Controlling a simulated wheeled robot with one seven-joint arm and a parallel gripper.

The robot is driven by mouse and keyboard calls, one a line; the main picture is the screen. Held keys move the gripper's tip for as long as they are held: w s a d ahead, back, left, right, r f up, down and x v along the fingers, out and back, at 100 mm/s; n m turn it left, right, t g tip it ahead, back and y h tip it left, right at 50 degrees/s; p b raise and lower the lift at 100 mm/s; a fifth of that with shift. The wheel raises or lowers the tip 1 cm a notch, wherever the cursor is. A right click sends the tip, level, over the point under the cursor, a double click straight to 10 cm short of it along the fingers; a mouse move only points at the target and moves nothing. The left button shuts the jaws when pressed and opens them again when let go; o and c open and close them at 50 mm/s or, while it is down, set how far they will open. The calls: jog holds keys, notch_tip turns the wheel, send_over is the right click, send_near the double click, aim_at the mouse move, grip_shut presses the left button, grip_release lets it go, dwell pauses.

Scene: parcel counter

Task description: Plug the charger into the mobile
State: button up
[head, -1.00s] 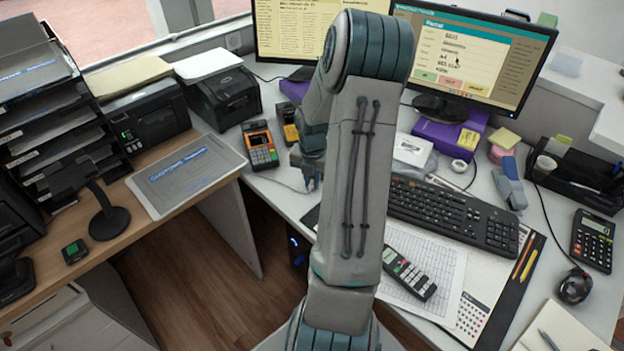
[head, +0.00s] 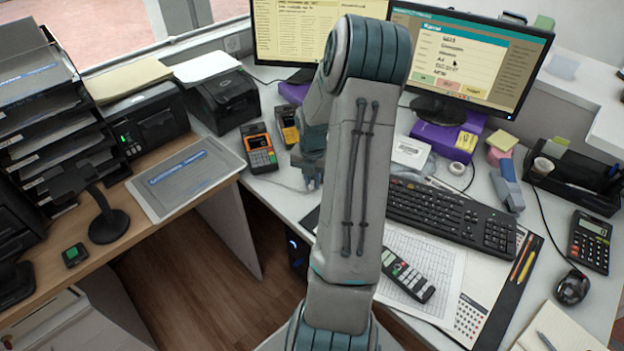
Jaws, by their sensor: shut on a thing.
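My gripper (head: 313,181) is in the middle of the head view, low over the white counter and partly hidden behind my own arm. Its fingers point down and are shut on the charger's end, which is too small and covered to make out. A thin pale cable (head: 284,184) runs on the counter to the left of the fingers. An orange and black handheld with a screen and keypad (head: 260,148), which may be the mobile, lies to the left of my gripper, apart from it. A second black and yellow device (head: 287,124) stands just behind, near my wrist.
A black keyboard (head: 450,214), a grey handset (head: 407,275) on papers and a purple box (head: 447,136) are to the right. A black printer (head: 222,98) stands behind the handhelds.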

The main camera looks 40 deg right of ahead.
jog(key=o, duration=0.8)
jog(key=shift+o, duration=0.2)
notch_tip(320, 180, up, 14)
jog(key=p, duration=0.1)
dwell(1.0)
